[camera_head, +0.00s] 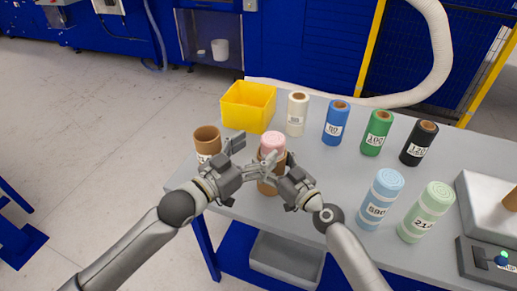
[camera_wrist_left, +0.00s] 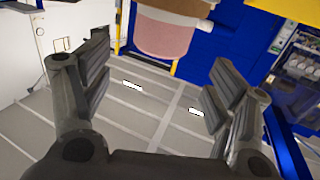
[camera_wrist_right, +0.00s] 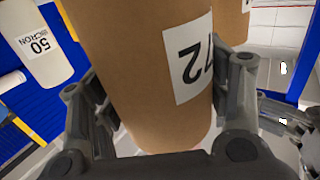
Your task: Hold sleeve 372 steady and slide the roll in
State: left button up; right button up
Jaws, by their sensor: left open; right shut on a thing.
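Sleeve 372 is a brown cardboard tube (camera_head: 267,187) standing at the table's near edge. The pink roll (camera_head: 272,142) sits in its mouth, with its top above the rim; it also shows in the left wrist view (camera_wrist_left: 163,38). My right gripper (camera_wrist_right: 165,110) is shut around the sleeve, whose label, ending in 72 (camera_wrist_right: 190,62), appears upside down in the right wrist view. My left gripper (camera_head: 252,154) is open beside the roll, with nothing between its fingers (camera_wrist_left: 155,85). My grippers hide part of the sleeve in the head view.
Another brown sleeve (camera_head: 207,139) stands at the left, near a yellow bin (camera_head: 248,105). White, blue, green and black rolls stand along the back. Light blue (camera_head: 381,200) and pale green (camera_head: 427,212) rolls stand at right, near a grey device (camera_head: 485,262). The table's middle is clear.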

jog(key=shift+f, duration=0.1)
jog(key=o, duration=1.1)
jog(key=shift+o, duration=0.2)
jog(key=v, duration=1.2)
